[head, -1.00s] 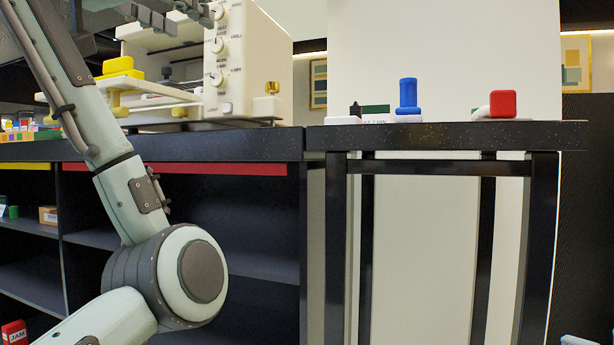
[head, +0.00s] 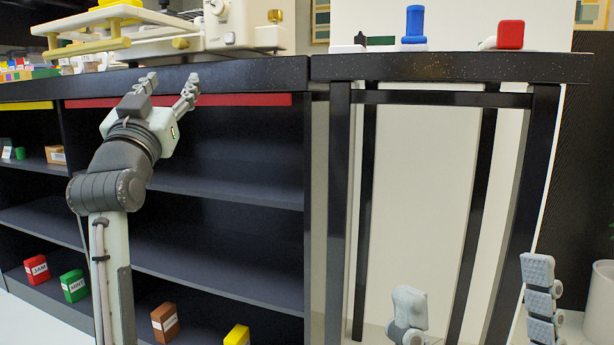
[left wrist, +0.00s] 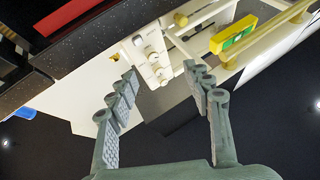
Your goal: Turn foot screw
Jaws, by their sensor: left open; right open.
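The cream machine (head: 230,25) stands on the dark counter, its top cut off in the head view. A brass knob (head: 275,16) sits at its right end, and a small brass piece (head: 180,43) shows low under its tray. I cannot tell which is the foot screw. My left gripper (head: 170,85) is open and empty, fingers up, in front of the counter's edge below the machine. In the left wrist view the machine's dial panel (left wrist: 150,52) shows beyond the open fingers, with brass knobs (left wrist: 181,19) around it. My right gripper (head: 475,303) is open and empty, low at the right.
The counter edge (head: 240,76) runs behind my left gripper. A side table (head: 450,68) at the right bears a blue handled piece (head: 414,22) and a red one (head: 510,35). Shelves below hold a red box (head: 37,268) and other boxes. The shelf middle is clear.

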